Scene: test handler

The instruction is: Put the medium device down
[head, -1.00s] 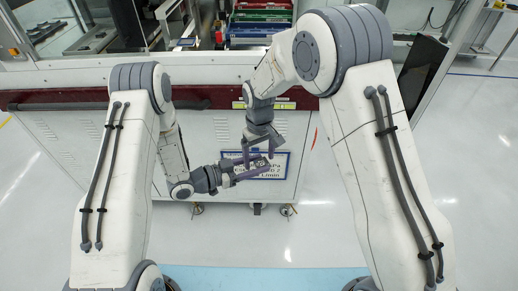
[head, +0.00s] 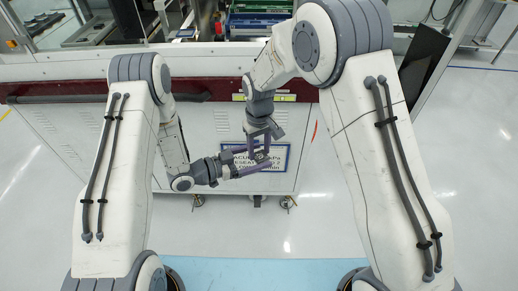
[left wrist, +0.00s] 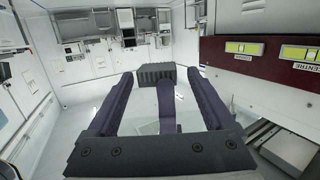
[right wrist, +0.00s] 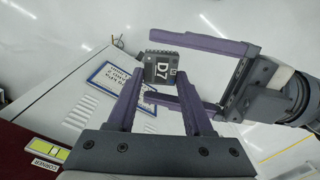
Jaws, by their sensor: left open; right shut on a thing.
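The medium device, a small dark square block marked D7 (right wrist: 160,68), sits between the tips of my right gripper (right wrist: 160,80), which is shut on it. It hangs in the air in front of the white cabinet. My left gripper (head: 258,160) is open, reaching in from the left below my right gripper (head: 262,150). In the right wrist view, the left gripper's (right wrist: 165,68) two purple fingers lie above and below the device. In the left wrist view, the device (left wrist: 155,73) shows beyond one right finger, between the left fingers (left wrist: 158,85). Touch with the left fingers cannot be told.
The white cabinet (head: 85,140) with a dark red band (head: 60,98) and a blue-framed sign (head: 280,155) stands behind the grippers. Green and blue trays (head: 262,22) lie at the top. A blue mat (head: 260,272) lies on open floor in front.

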